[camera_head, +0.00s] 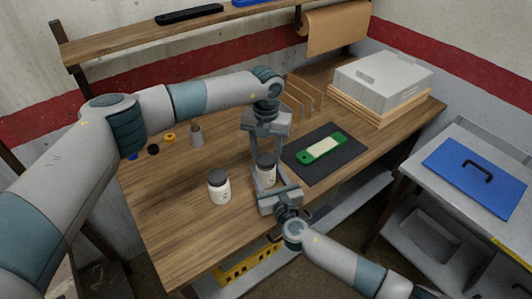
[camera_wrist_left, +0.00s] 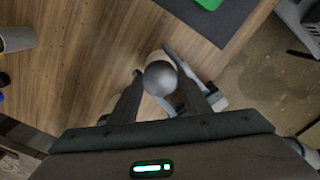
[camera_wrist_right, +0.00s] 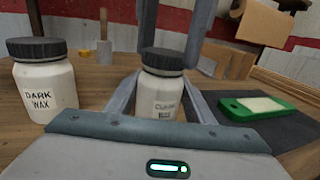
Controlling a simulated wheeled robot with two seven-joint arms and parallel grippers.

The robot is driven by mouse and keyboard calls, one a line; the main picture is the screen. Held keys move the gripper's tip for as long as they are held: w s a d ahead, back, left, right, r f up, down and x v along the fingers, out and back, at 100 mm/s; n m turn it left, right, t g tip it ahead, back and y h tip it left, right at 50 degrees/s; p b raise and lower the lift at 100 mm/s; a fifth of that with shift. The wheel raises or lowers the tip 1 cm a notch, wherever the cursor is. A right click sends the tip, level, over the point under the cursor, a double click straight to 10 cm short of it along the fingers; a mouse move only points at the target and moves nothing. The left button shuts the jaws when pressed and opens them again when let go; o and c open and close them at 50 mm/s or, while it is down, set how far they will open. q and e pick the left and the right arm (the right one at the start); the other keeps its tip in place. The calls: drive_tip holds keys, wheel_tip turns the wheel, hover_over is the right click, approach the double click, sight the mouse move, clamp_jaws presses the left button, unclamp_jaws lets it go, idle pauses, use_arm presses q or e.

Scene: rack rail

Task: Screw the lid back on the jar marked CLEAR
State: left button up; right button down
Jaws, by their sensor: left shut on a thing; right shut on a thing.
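The jar (camera_wrist_right: 158,98), white with a partly legible label that seems to read CLEAR, stands upright on the bench and also shows in the head view (camera_head: 265,176). Its dark lid (camera_wrist_right: 163,60) sits on the mouth with no gap that I can see; whether it is tight I cannot tell. My left gripper (camera_head: 267,154) points down from above, shut on the lid, which shows as a round top between the fingers in the left wrist view (camera_wrist_left: 160,77). My right gripper (camera_wrist_right: 158,92) comes in from the front, low, shut around the jar's body.
A lidded jar marked DARK WAX (camera_wrist_right: 46,93) stands just left of the held jar. A green tool (camera_head: 321,147) lies on a dark mat (camera_head: 345,165) to the right. A grey box (camera_head: 383,80) is at the back right. A cup with a handle (camera_head: 197,137) stands at the left.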

use_arm(q)
drive_tip(key=m, duration=1.1)
drive_tip(key=shift+m, duration=0.4)
drive_tip(key=m, duration=1.4)
drive_tip(key=shift+m, duration=0.4)
drive_tip(key=m, duration=0.8)
drive_tip(key=shift+m, duration=0.4)
drive_tip(key=m, duration=0.5)
drive_tip(key=shift+f+m, duration=0.1)
drive_tip(key=shift+m, duration=0.2)
